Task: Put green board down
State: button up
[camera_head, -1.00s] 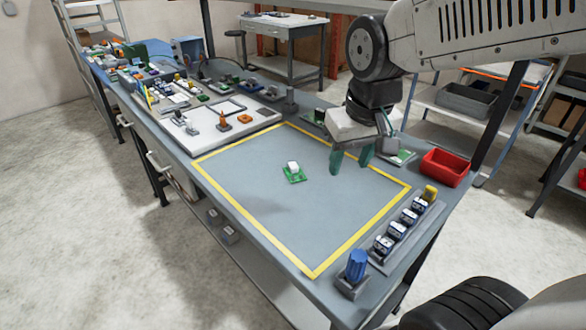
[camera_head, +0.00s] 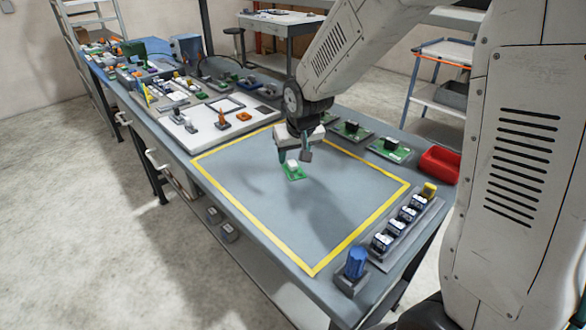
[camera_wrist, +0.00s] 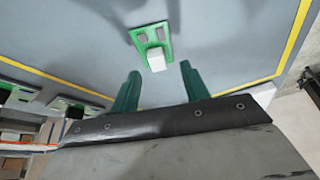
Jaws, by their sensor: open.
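The green board (camera_head: 296,176) lies flat on the grey table inside the yellow outline, with a white block (camera_head: 292,163) on it. In the wrist view the board (camera_wrist: 137,38) shows ahead of the fingers, with the white block (camera_wrist: 156,60) at its near side. My gripper (camera_head: 296,157) is over the board in the head view, its green fingers apart. In the wrist view my gripper (camera_wrist: 160,70) is open, with nothing held between the fingertips. The exact gap between fingers and board cannot be told.
More green boards with dark parts (camera_head: 390,150) stand along the table's right edge, near a red bin (camera_head: 440,164). A tray of dark units (camera_head: 397,232) and a blue cylinder (camera_head: 356,262) line the near edge. The marked area (camera_head: 330,215) is otherwise clear.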

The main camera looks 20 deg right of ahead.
aim_at(292, 162)
jog(key=x, duration=0.3)
jog(key=shift+w+d+f, duration=0.15)
jog(key=shift+f, duration=0.05)
grip_shut()
jog(key=shift+r, duration=0.15)
